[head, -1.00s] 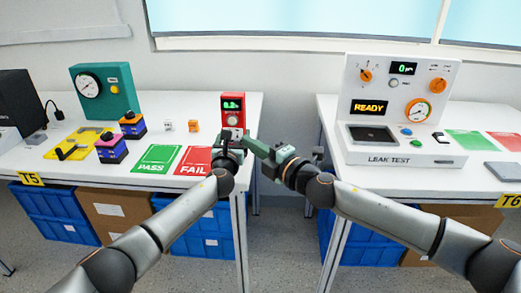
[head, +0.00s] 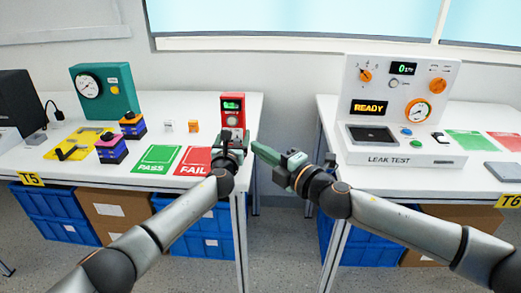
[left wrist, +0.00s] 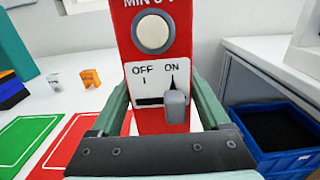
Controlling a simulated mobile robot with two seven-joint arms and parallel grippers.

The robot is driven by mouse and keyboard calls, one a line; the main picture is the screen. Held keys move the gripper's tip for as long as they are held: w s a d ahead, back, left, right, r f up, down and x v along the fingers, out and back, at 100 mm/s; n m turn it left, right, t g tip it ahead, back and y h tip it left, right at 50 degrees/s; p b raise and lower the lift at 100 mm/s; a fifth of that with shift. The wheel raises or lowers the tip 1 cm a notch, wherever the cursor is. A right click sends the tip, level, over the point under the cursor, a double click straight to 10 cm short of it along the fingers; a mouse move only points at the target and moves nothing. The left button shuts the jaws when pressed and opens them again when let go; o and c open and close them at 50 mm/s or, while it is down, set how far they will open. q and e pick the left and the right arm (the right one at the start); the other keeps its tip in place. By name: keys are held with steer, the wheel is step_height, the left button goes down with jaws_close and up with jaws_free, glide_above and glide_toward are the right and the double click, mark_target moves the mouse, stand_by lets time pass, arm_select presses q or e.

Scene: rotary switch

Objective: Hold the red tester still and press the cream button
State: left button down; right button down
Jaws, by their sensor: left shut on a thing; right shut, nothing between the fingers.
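The red tester (head: 233,102) stands upright at the right end of the left table, with a lit green display near its top. Its round cream button (head: 232,121) is below the display and shows large in the left wrist view (left wrist: 152,33). Under it is an OFF/ON panel with a grey lever (left wrist: 176,107) at the ON side. My left gripper (head: 231,143) is shut on the tester's lower part, one finger on each side. My right gripper (head: 257,146) is shut and empty, to the right of the tester and apart from it.
Green PASS (head: 157,158) and red FAIL (head: 194,160) mats lie left of the tester, with small white and orange blocks behind. A gap separates this table from the right one, which carries the white leak-test unit (head: 380,80).

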arm_select(q)
steer(key=shift+a+f, duration=0.2)
steer(key=shift+f, duration=0.1)
jaws_free()
steer(key=shift+r, duration=0.1)
steer(key=shift+d, duration=0.1)
steer(key=shift+r, duration=0.1)
